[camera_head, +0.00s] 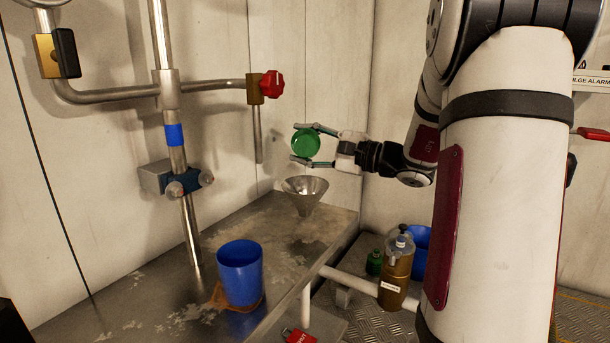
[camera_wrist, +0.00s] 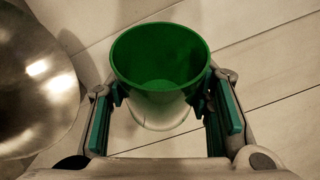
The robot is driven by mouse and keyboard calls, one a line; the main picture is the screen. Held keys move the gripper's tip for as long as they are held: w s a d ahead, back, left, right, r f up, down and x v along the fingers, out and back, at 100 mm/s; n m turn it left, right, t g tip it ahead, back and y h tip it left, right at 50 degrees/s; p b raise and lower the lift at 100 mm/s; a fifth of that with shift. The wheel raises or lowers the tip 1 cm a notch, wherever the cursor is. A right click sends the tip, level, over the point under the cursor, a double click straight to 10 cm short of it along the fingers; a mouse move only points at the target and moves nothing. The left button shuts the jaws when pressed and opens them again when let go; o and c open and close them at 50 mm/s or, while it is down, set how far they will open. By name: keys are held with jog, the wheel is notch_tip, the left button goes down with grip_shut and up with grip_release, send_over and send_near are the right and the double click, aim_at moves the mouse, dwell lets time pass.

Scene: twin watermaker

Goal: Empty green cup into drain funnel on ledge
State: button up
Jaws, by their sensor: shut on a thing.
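The green cup (camera_head: 305,143) is between the fingers of my gripper (camera_head: 316,145), which is shut on it. In the head view the cup lies tipped over, showing a round end toward the camera, just above the funnel and not touching it. In the wrist view the cup (camera_wrist: 160,58) shows its open mouth and green inside, with the fingers (camera_wrist: 163,108) on both sides. I cannot tell whether it holds liquid. The metal drain funnel (camera_head: 304,192) stands at the far end of the ledge (camera_head: 290,233); its shiny bowl (camera_wrist: 35,85) fills the left of the wrist view.
A blue cup (camera_head: 240,272) stands on the ledge nearer the camera, on a brown patch. A vertical pipe (camera_head: 184,215) and a red-handled valve (camera_head: 272,85) rise at the left. Bottles (camera_head: 397,270) stand low at the right. The ledge between blue cup and funnel is clear.

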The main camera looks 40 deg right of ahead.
jog(key=shift+d+f+m+g+p, duration=0.1)
jog(key=shift+f+m+g+p, duration=0.35)
jog(key=shift+p, duration=1.05)
jog(key=shift+m+g+p, duration=0.1)
jog(key=shift+m+p, duration=0.65)
jog(key=shift+p, duration=0.7)
jog(key=p, duration=0.2)
jog(key=m+g+p, duration=0.1)
jog(key=p, duration=0.1)
jog(key=shift+w+r+m, duration=0.1)
jog(key=shift+r+m, duration=0.2)
jog(key=shift+r, duration=0.05)
jog(key=p, duration=0.1)
jog(key=m+p, duration=0.1)
jog(key=shift+w+d+f+g+p, duration=0.1)
jog(key=shift+f+g+p, duration=0.15)
jog(key=shift+f+p, duration=0.1)
jog(key=w+m+p, duration=0.1)
jog(key=p, duration=0.2)
jog(key=shift+d+f+m+g, duration=0.3)
jog(key=shift+d+f+g, duration=0.05)
jog(key=shift+d+g, duration=0.05)
notch_tip(320, 180, down, 7)
jog(key=w+d+m+g+p, duration=0.2)
jog(key=m+p, duration=0.1)
jog(key=p, duration=0.1)
jog(key=shift+w+d+m+g+y, duration=0.2)
jog(key=shift+w+m+g+y, duration=0.1)
jog(key=shift+w+m+y, duration=0.1)
jog(key=shift+r, duration=0.15)
